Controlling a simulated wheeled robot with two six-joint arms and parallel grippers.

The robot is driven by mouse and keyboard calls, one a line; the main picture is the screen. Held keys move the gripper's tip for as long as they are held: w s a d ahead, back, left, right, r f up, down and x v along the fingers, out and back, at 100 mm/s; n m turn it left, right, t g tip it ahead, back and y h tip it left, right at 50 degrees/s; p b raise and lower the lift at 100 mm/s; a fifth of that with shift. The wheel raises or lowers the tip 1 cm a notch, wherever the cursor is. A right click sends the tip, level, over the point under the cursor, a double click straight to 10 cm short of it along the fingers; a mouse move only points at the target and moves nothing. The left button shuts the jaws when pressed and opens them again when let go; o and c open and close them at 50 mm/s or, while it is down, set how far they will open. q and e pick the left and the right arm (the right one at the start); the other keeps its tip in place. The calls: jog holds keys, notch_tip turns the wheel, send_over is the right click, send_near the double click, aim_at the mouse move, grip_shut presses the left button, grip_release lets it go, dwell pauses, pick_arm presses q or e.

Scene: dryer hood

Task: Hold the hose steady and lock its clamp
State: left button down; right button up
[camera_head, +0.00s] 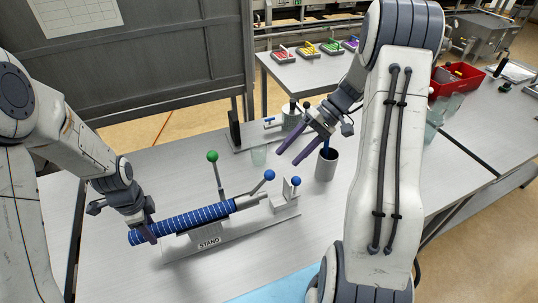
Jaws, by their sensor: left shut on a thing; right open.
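The blue hose (195,219) with pale stripes lies along a grey stand (231,238) labelled "STAND". Its right end meets a grey pipe piece (247,201). My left gripper (147,234) is shut on the hose near its left end. A lever with a green knob (212,157) stands nearly upright behind the hose. A lever with a blue knob (269,175) tilts up to the right near the hose's right end. I cannot tell which lever belongs to the clamp. My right gripper (281,157) is open and empty, above and behind the blue-knobbed lever.
A small block with another blue knob (295,181) sits at the stand's right end. A red bin (457,78) is at the far right. The table front left of the blue mat (270,291) is clear.

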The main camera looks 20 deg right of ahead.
pick_arm(q)
jog(key=shift+c, duration=1)
grip_release()
